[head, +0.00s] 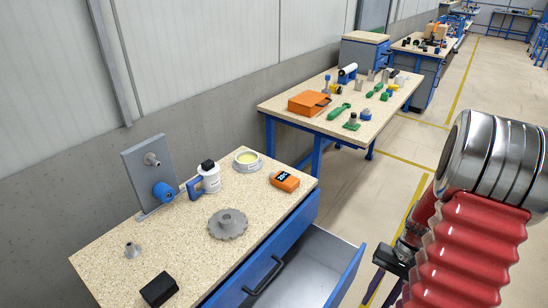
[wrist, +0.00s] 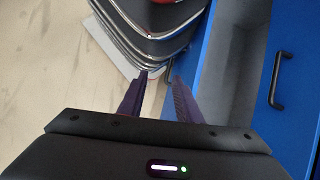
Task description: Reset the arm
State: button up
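My arm, with its red ribbed sleeve, is at the right of the head view. My gripper (wrist: 161,76) points down at its end, beside the open drawer (head: 345,275) of the near workbench. In the wrist view its two dark purple fingers stand apart with a narrow gap, and nothing is seen between them.
The near bench (head: 185,250) carries a toothed disc (head: 228,224), a white container (head: 209,180), a round tin (head: 248,161), an orange device (head: 285,181) and a black block (head: 158,289). A second table (head: 290,112) with tools stands behind. The floor at right is clear.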

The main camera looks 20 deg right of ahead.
jog(key=w+a+r+n+t+h, duration=0.1)
jog(key=a+r+n+t, duration=0.3)
jog(key=a+r, duration=0.7)
jog(key=w+a+r+n+t+h, duration=0.1)
jog(key=a+r+n+t+h, duration=0.3)
jog(key=a+r, duration=0.7)
notch_tip(320, 180, up, 5)
jog(key=shift+w+a+f+n, duration=0.1)
jog(key=shift+w+a+n, duration=0.05)
jog(key=shift+a+n, duration=0.25)
